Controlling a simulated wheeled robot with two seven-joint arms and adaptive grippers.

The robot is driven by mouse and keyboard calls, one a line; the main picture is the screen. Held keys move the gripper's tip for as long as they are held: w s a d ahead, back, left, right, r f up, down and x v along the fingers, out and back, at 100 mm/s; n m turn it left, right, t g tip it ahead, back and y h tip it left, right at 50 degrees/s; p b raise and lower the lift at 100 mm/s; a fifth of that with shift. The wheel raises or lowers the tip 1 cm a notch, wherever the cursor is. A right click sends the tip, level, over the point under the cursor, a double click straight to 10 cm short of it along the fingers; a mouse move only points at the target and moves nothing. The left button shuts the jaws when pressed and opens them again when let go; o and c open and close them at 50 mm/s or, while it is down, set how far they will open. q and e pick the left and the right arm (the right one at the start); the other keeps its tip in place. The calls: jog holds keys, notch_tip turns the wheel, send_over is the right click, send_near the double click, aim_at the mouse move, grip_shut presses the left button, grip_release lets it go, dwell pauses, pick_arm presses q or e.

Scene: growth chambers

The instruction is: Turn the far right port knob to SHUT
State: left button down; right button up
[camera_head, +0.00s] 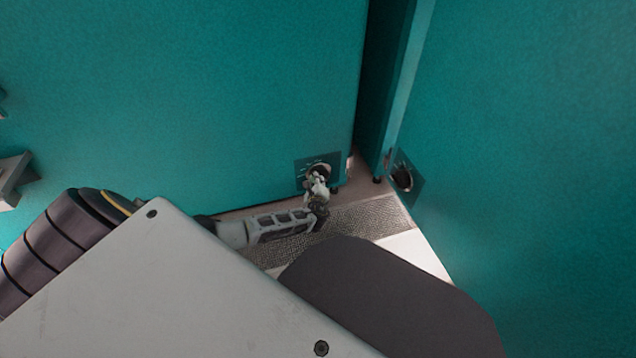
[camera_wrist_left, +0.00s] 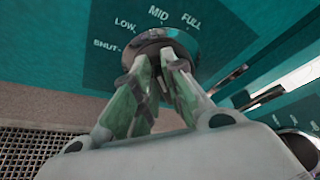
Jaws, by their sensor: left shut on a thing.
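A round port knob (camera_wrist_left: 181,44) sits on a dark label plate (camera_wrist_left: 112,62) low on a teal chamber front. The plate reads SHUT, LOW, MID and FULL from left to right around the knob in the left wrist view. My left gripper (camera_wrist_left: 163,75) is shut on this knob, with one finger on each side. The fingers hide the knob's grip, and I cannot tell which mark it points at. In the head view my left gripper (camera_head: 318,182) covers much of the knob, in front of its plate (camera_head: 303,172). My right gripper is not in view.
A second knob (camera_head: 403,179) on its own plate (camera_head: 414,190) is on the teal chamber (camera_head: 530,130) at right. It is close beside my gripper in the left wrist view (camera_wrist_left: 303,150). A narrow gap separates the chambers. A grey grating (camera_head: 365,220) lies below.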

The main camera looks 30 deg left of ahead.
pick_arm(q)
jog(key=shift+s+a+f+n+t+b, duration=0.15)
jog(key=shift+f+n+t+b, duration=0.35)
jog(key=shift+n, duration=0.65)
jog(key=shift+s+a+f+n+t+b, duration=0.1)
jog(key=shift+s+f+n+t+b, duration=0.2)
jog(key=shift+n+t, duration=0.65)
jog(key=shift+a+f+n+t+b, duration=0.2)
jog(key=shift+f+n, duration=0.25)
jog(key=shift+n, duration=0.95)
jog(key=shift+f+n, duration=0.1)
jog(key=shift+n, duration=0.2)
jog(key=c, duration=1.5)
grip_release()
jog(key=shift+s+d, duration=0.1)
jog(key=shift+d, duration=0.05)
jog(key=shift+v, duration=5.9)
jog(key=shift+f, duration=0.2)
